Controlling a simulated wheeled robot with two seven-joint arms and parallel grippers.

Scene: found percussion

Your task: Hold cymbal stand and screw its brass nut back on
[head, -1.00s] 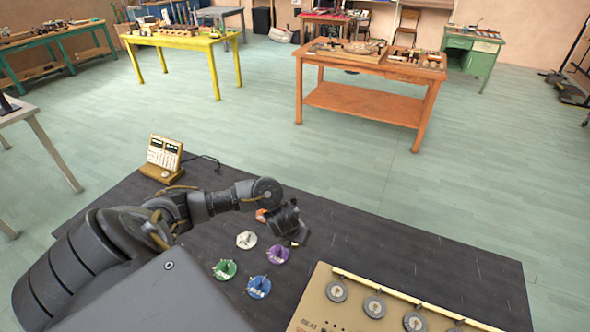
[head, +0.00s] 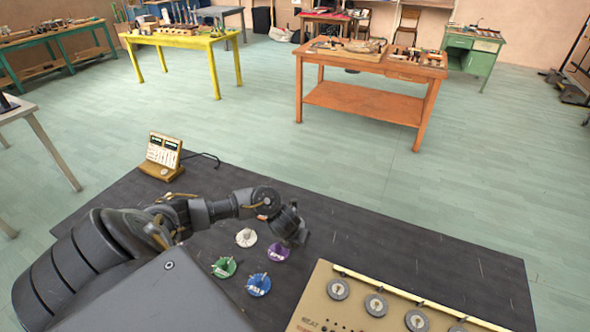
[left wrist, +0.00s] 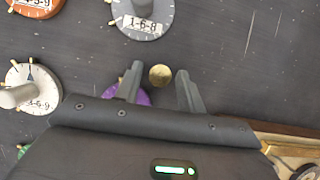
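My left gripper (head: 296,242) is low over the dark tabletop, just right of the purple dial (head: 278,253). In the left wrist view its two fingers (left wrist: 158,78) are apart. A round brass piece (left wrist: 160,75), which looks like the brass nut, shows between the fingertips with a gap on each side. I cannot tell its height above the table. The brass piece is hidden behind the gripper in the head view. I cannot make out a cymbal stand in either view. My right gripper is not in view.
White (head: 246,238), green (head: 224,268) and blue (head: 258,286) dials lie near the gripper; a grey dial (left wrist: 143,20) shows in the wrist view. A tan panel with knobs (head: 318,290) stands front right. The table's right side is clear.

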